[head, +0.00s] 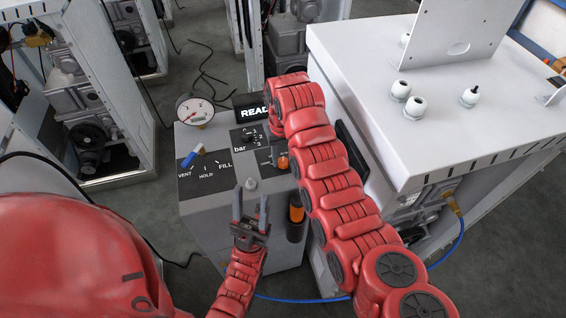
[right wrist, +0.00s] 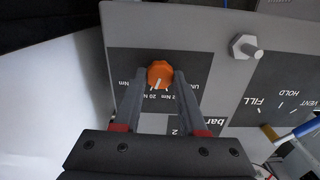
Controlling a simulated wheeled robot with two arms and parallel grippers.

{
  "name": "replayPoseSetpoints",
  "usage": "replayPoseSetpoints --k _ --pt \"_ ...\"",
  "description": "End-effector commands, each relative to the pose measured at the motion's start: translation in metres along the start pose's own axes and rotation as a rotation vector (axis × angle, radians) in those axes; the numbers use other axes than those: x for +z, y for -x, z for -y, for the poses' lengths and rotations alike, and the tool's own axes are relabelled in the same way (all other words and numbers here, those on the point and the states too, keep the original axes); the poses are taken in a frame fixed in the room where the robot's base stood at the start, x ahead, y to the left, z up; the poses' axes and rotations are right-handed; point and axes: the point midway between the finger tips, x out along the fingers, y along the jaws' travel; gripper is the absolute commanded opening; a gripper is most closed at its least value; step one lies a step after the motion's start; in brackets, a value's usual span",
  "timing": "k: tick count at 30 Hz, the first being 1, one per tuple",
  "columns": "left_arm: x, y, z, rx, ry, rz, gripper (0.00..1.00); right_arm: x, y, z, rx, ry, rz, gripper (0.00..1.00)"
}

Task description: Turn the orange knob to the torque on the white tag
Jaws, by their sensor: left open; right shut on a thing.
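The orange knob (right wrist: 160,74) sits on a black label with Nm marks on the grey dispenser top. Its white pointer line faces the printed marks, which are upside down in the right wrist view. My right gripper (right wrist: 161,82) is shut on the knob, one finger on each side. In the head view the knob (head: 283,161) shows small beside my right arm, which hides most of that gripper. My left gripper (head: 250,200) is open and empty, over the front of the dispenser near a grey hex stud (head: 251,184). I cannot make out a white tag.
The dispenser (head: 215,218) also carries a pressure gauge (head: 195,111), a blue-and-white lever (head: 194,155), a bar dial (head: 248,138) and a display reading "READ". An orange-handled tool (head: 297,212) stands in a dark holder at its front. A white cabinet (head: 350,50) rises close on the right.

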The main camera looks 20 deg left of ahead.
Motion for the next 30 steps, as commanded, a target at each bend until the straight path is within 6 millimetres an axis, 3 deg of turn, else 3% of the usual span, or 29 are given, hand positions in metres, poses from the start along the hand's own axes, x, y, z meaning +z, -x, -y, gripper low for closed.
replayPoseSetpoints --k 9,21,30 --pt "0.004 0.021 -0.001 0.000 0.000 0.000 0.50 -0.002 -0.001 0.000 0.000 -0.297 -0.006 0.00" --pt "0.004 0.023 -0.001 0.000 0.000 0.000 0.50 -0.001 0.001 -0.001 -0.001 -0.612 -0.004 0.00" --pt "0.004 0.023 -0.001 0.000 0.000 0.000 0.50 -0.001 0.001 -0.001 -0.001 -0.733 -0.004 0.00"
